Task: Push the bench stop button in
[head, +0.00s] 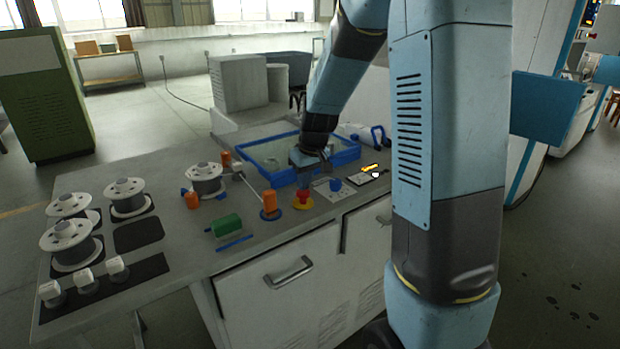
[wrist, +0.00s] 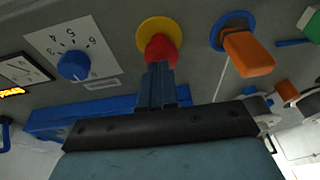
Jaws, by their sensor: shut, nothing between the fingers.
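The stop button is a red cap on a round yellow base; it stands on the grey bench top near the front edge in the head view (head: 303,196). In the wrist view the red cap (wrist: 161,46) shows just beyond my fingertips, and its yellow base (wrist: 156,26) is behind it. My gripper (wrist: 157,66) is shut and empty, with its fingers pointing at the red cap and covering part of it. In the head view my gripper (head: 304,170) is just behind the button. I cannot tell whether the fingertips touch the cap.
A blue dial (wrist: 73,65) on a white plate sits on one side of the button. An orange knob (wrist: 249,52) on a blue base is on the other. A blue-rimmed tray (head: 262,142) lies behind. White spools (head: 128,198) and a green block (head: 227,224) are further left.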

